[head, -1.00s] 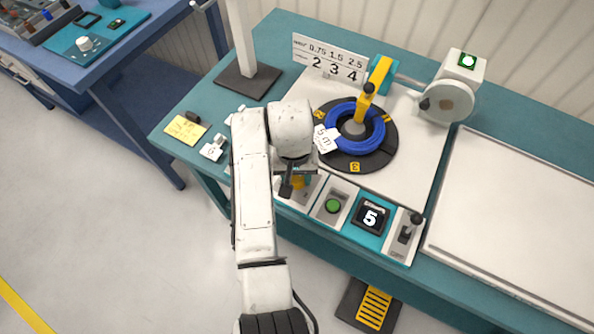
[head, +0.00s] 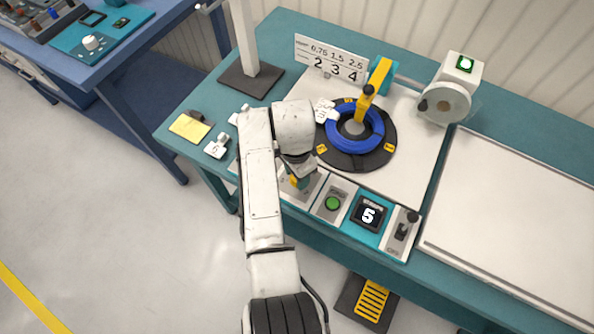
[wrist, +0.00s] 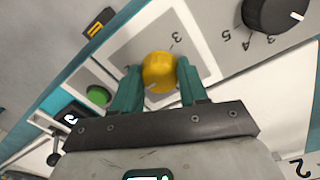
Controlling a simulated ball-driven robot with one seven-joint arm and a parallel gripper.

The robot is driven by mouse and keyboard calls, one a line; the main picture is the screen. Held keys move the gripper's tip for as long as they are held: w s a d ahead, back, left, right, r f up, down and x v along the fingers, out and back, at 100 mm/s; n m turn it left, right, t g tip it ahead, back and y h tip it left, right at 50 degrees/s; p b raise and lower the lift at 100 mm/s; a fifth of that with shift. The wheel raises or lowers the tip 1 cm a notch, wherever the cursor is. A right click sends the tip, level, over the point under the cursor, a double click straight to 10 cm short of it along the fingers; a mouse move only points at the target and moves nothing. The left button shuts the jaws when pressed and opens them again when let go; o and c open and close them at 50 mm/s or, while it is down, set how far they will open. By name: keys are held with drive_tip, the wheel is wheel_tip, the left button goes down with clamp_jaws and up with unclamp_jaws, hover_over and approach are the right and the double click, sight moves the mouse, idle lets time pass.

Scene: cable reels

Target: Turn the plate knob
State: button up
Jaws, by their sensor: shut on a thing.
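The yellow knob (wrist: 158,72) sits on a grey panel plate (wrist: 120,52) with a printed scale; a 3 shows beside it in the wrist view. My gripper (wrist: 158,67) is shut on this knob, one teal finger on each side. In the head view my gripper (head: 300,182) is at the left part of the front panel, and the knob is mostly hidden by it. The round black plate (head: 357,163) carries a blue cable coil (head: 372,140) with a white tag (head: 325,111) at its upper left.
Right of my gripper are a green button (head: 333,203), a display (head: 369,214) reading 5, and a lever (head: 404,230). A black numbered knob (wrist: 275,14) is close by in the wrist view. A yellow arm (head: 374,87) reaches over the coil. A white board (head: 510,210) is clear.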

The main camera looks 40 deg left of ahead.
drive_tip(key=m, duration=0.5)
drive_tip(key=shift+w+m+p, duration=0.15)
drive_tip(key=shift+m+p, duration=0.15)
drive_tip(key=shift+m, duration=0.1)
idle(0.4)
drive_tip(key=o, duration=1)
drive_tip(key=shift+o, duration=0.2)
wheel_tip(320, 180, up, 11)
drive_tip(key=shift+a+b, duration=0.2)
drive_tip(key=shift+b, duration=0.25)
drive_tip(key=shift+f, duration=0.15)
